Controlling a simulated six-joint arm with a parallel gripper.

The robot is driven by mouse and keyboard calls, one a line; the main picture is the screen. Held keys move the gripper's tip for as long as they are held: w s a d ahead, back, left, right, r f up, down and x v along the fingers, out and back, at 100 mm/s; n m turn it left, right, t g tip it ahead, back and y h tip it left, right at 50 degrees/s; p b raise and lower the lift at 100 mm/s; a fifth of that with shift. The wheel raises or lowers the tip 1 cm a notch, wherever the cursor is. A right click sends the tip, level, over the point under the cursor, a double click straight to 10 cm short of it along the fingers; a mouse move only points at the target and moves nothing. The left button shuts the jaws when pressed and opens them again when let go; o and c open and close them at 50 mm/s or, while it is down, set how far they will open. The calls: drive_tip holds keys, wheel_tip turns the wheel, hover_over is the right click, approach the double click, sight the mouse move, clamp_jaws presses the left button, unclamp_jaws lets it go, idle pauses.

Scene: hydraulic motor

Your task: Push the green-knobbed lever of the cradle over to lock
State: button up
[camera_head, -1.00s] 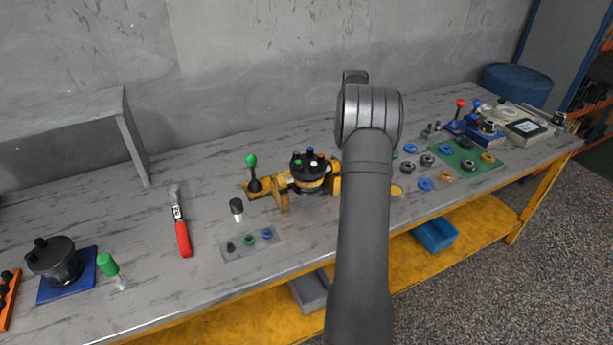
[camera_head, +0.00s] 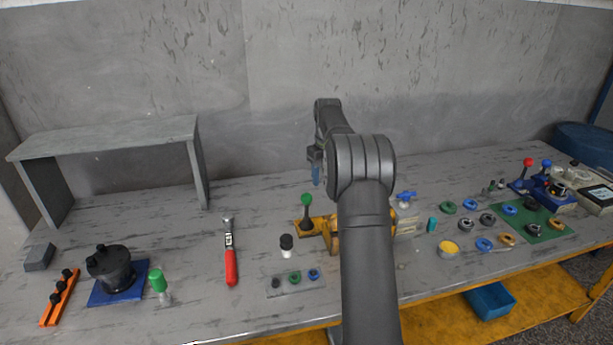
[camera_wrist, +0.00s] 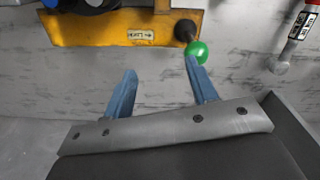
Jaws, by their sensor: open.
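The green-knobbed lever (camera_head: 306,206) stands at the left end of the yellow cradle (camera_head: 327,233) in the head view. In the wrist view its green knob (camera_wrist: 198,52) is close to the tip of the right finger; I cannot tell whether they touch. The yellow cradle (camera_wrist: 90,32) crosses the top of that view, with a label (camera_wrist: 140,34) reading lock and an arrow. My gripper (camera_wrist: 161,67) is open, its blue fingers apart with nothing between them. In the head view my gripper (camera_head: 316,175) hangs above the lever; my arm hides much of the cradle.
A red-handled tool (camera_head: 230,258) lies left of the lever. A black-capped white piece (camera_head: 286,246) and a small plate with rings (camera_head: 296,282) are in front of it. A grey shelf (camera_head: 105,138) stands at the back left. Bare bench lies behind the red-handled tool.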

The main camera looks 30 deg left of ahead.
sight(305, 198)
drive_tip(key=s+a+m, duration=0.1)
drive_tip(key=a, duration=0.1)
drive_tip(key=s+a+m, duration=0.2)
drive_tip(key=shift+s+a, duration=0.2)
drive_tip(key=shift+a, duration=0.15)
drive_tip(key=shift+f, duration=4.55)
drive_tip(key=c, duration=0.6)
drive_tip(key=shift+c, duration=0.2)
drive_tip(key=shift+s+a, duration=0.1)
drive_tip(key=shift+a, duration=0.05)
drive_tip(key=shift+s+a, duration=0.45)
drive_tip(key=shift+s, duration=0.1)
